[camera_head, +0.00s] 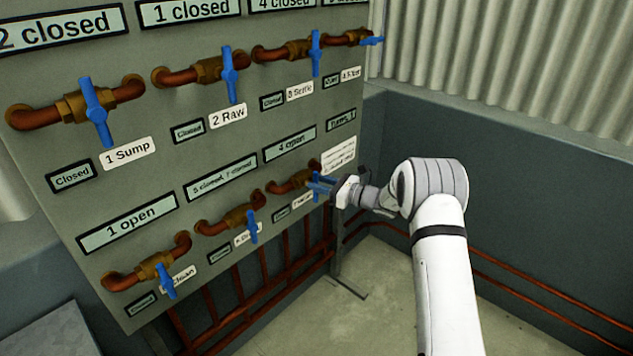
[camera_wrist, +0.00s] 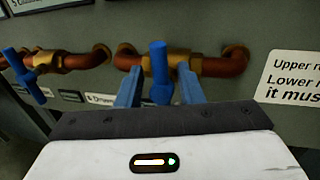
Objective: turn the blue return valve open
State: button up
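The valve at the right end of the lower row has a blue lever (camera_wrist: 158,72) on a brass body and copper pipe (camera_wrist: 222,66). I take it as the return valve; its name plate is mostly hidden. The lever stands across the pipe. My gripper (camera_wrist: 160,92) has its two blue fingers apart, one on each side of the lever. Small gaps seem to show; I cannot tell whether either finger touches it. In the head view my gripper (camera_head: 318,187) is at this valve and covers much of it.
A neighbouring lower valve (camera_wrist: 22,75) stands to the left, with another lower valve (camera_head: 165,278) beyond. The upper row includes the Sump valve (camera_head: 96,112) and Raw valve (camera_head: 229,75). A white notice (camera_wrist: 292,80) is right of the pipe. Red pipes (camera_head: 520,290) run low along the wall.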

jog(key=shift+x, duration=0.8)
jog(key=shift+c, duration=0.5)
grip_shut()
jog(key=shift+d+f, duration=0.1)
jog(key=shift+d, duration=0.1)
jog(key=shift+a, duration=0.15)
